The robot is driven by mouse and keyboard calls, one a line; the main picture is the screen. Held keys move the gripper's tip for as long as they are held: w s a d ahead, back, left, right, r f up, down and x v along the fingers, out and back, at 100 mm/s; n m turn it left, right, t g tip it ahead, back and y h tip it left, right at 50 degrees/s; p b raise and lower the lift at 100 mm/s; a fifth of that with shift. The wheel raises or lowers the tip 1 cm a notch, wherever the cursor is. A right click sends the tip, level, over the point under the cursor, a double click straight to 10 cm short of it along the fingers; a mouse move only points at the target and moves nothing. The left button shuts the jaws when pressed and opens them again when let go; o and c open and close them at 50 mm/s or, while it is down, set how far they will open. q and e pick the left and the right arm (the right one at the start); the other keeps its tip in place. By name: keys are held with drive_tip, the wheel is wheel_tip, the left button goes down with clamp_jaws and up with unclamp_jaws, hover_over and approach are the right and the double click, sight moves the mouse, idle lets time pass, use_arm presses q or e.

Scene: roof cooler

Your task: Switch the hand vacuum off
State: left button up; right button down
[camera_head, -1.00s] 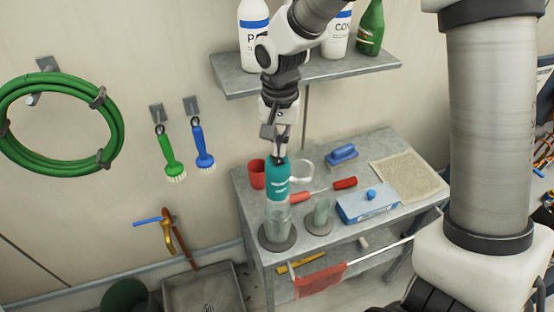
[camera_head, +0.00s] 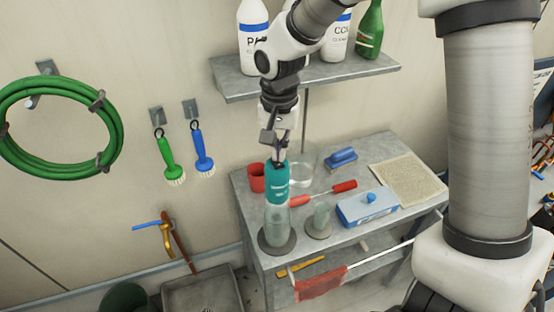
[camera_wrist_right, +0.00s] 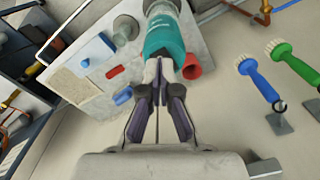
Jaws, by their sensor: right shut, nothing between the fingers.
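The hand vacuum (camera_head: 276,184) has a teal body over a clear lower part. It stands upright on a round dark base at the left front of the grey table. In the right wrist view its teal body (camera_wrist_right: 165,37) lies just beyond my fingertips. My right gripper (camera_head: 280,157) points down at the top of the vacuum. In the right wrist view the gripper (camera_wrist_right: 160,64) is shut with its fingertips together, touching or nearly touching the teal body. The fingers hide part of the vacuum's top, and I cannot make out its switch. My left gripper is not in view.
The grey table (camera_head: 405,222) also bears a red cup (camera_head: 256,178), a clear jar (camera_head: 321,218), a blue box (camera_head: 366,208), a red-handled tool (camera_head: 344,187) and a blue brush (camera_head: 342,157). A shelf (camera_head: 235,85) with bottles hangs above, close to my right arm.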

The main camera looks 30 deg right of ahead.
sight(279, 164)
drive_tip(key=shift+f+b, duration=0.7)
drive_tip(key=shift+f, duration=0.55)
idle(0.8)
drive_tip(key=shift+r, duration=0.1)
drive_tip(key=shift+r+p, duration=0.3)
drive_tip(key=shift+p, duration=0.05)
wheel_tip(279, 164, up, 2)
drive_tip(key=shift+w+r+p, duration=0.1)
drive_tip(key=shift+p, duration=0.9)
drive_tip(key=shift+r, duration=2.05)
